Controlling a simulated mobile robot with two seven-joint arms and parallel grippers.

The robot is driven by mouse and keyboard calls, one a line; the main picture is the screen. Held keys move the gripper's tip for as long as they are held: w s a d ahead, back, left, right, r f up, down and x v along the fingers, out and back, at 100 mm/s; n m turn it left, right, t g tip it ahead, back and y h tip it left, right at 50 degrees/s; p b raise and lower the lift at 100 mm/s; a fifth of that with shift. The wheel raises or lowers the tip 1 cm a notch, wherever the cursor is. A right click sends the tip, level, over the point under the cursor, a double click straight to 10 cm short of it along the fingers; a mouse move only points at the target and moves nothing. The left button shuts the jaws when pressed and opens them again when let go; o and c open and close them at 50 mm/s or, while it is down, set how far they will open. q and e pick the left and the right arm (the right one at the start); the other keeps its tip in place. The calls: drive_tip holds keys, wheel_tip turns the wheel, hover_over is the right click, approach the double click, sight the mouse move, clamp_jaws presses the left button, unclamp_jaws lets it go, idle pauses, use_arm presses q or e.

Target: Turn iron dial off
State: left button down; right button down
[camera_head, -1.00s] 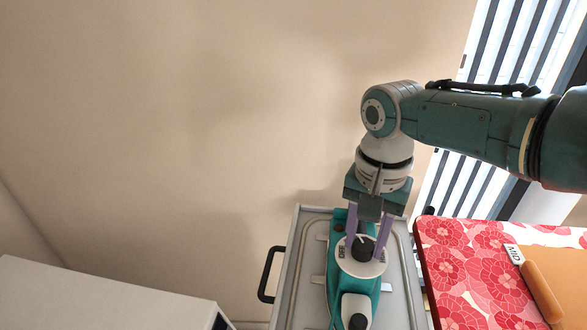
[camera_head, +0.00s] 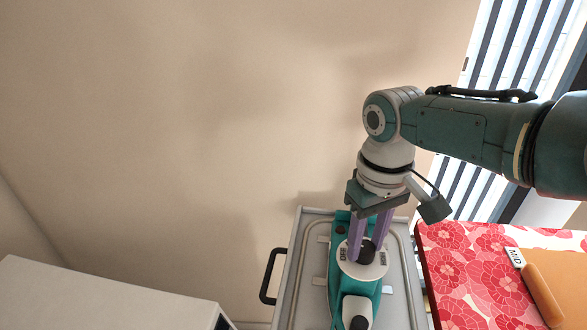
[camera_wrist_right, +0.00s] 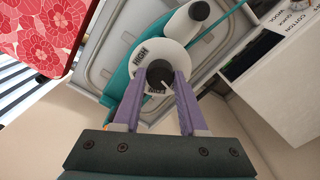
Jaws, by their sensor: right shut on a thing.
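The teal iron (camera_head: 342,290) lies on a grey metal tray. Its dial is a black knob (camera_head: 367,256) at the centre of a round white plate (camera_head: 350,266). In the right wrist view the knob (camera_wrist_right: 159,73) has a white pointer line on its lower right side. The plate there (camera_wrist_right: 175,53) reads HIGH at upper left; another label at the bottom is partly hidden. My right gripper (camera_head: 369,247) reaches down from above, its two purple fingers shut on the knob from either side. It also shows in the wrist view (camera_wrist_right: 160,82). My left gripper is out of view.
The grey tray (camera_head: 285,310) has a raised rim and a black handle (camera_head: 270,276) on its left. A white cabinet (camera_head: 100,295) stands at lower left.

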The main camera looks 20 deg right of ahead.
sight(365, 246)
drive_tip(key=shift+d+n, duration=0.1)
drive_tip(key=shift+n, duration=1.1)
drive_tip(key=shift+c, duration=2.2)
unclamp_jaws()
drive_tip(key=shift+r, duration=0.35)
wheel_tip(365, 246, up, 9)
drive_tip(key=p, duration=0.3)
drive_tip(key=shift+r, duration=0.15)
